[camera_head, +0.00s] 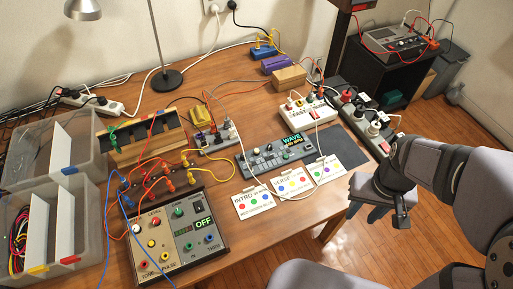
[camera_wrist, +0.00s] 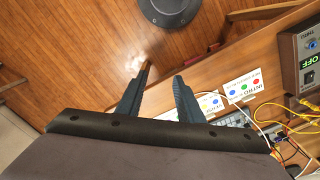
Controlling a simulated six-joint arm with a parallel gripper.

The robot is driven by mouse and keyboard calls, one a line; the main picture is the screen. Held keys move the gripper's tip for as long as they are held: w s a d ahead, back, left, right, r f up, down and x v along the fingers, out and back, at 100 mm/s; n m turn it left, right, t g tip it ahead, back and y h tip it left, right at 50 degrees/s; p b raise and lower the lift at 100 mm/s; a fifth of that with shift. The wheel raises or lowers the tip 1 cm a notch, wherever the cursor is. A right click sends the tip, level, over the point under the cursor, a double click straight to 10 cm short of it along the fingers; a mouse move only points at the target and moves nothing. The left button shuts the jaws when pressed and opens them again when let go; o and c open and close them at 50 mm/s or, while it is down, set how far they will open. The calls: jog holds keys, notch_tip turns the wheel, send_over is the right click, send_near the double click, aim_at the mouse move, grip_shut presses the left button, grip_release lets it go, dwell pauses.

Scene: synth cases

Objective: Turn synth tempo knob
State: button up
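A grey synth (camera_head: 275,157) with a row of knobs, keys and a lit screen reading WAVE lies near the middle of the table in the head view. A second box, the control box (camera_head: 175,235) with coloured knobs and a display reading OFF, is at the front left; its edge also shows in the wrist view (camera_wrist: 311,62). I cannot read which knob is labelled tempo. My gripper (camera_wrist: 163,72) is open and empty, its two dark fingers apart. In the head view it hangs off the table's right edge, away from both devices.
Three cards with coloured dots, one the INTRO card (camera_head: 254,202), lie in front of the synth. A white power strip (camera_head: 308,107), cables, a desk lamp (camera_head: 166,79) and clear bins (camera_head: 50,230) crowd the table. A dark mat (camera_head: 359,154) lies right of the synth.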

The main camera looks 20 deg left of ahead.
jog(key=w+a+n+b, duration=0.1)
jog(key=w+a+n, duration=0.4)
jog(key=w, duration=0.4)
jog(key=n+b, duration=0.3)
jog(key=n, duration=0.7)
send_over(256, 150)
notch_tip(256, 150, down, 7)
jog(key=shift+s+f, duration=0.1)
jog(key=shift+f, duration=0.1)
jog(key=shift+d+f+p, duration=0.1)
jog(key=shift+f+p, duration=0.8)
jog(key=shift+f, duration=2.75)
grip_shut()
